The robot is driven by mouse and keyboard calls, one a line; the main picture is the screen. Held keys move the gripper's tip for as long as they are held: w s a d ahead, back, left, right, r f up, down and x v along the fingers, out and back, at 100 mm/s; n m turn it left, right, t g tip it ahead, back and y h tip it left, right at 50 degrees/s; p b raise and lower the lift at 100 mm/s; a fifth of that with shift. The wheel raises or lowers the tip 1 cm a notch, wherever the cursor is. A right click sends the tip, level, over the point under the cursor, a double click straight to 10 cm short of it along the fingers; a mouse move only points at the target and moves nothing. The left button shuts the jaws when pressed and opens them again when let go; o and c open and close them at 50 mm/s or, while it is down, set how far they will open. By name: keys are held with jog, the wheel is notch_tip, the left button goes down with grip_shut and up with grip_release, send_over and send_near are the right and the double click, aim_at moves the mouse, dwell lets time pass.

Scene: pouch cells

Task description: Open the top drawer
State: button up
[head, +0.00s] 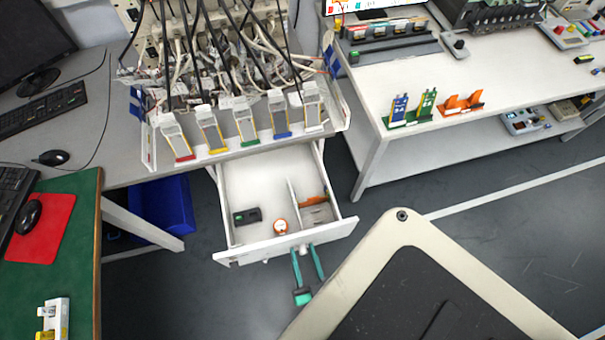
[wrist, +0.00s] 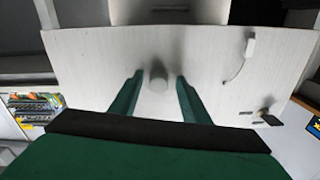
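The white top drawer (head: 258,247) is pulled out from under the grey workbench, and its inside shows in the head view. A round knob (head: 303,249) sits on its front panel. My gripper (head: 306,257) is at the drawer front, with one teal finger on each side of the knob. In the wrist view the knob (wrist: 157,78) stands between the spread green fingers (wrist: 159,82), with gaps on both sides. The gripper is open and holds nothing.
The drawer holds a dark box (head: 247,216), an orange-and-white round item (head: 280,226) and an orange item behind a divider. A blue bin (head: 165,208) stands under the bench at left. A white table (head: 470,85) is at right. Grey floor lies in front.

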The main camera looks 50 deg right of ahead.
jog(key=v, duration=1.1)
jog(key=shift+d, duration=0.1)
dwell(0.5)
jog(key=w+a+r+n+y, duration=0.2)
jog(key=a+r+y, duration=0.1)
jog(key=r, duration=0.6)
jog(key=w+a+r+n+y, duration=0.3)
jog(key=r, duration=0.6)
jog(key=w+a+r+n+y, duration=0.3)
jog(key=a+r, duration=0.1)
jog(key=r, duration=0.5)
jog(key=shift+y, duration=0.3)
jog(key=shift+r, duration=0.15)
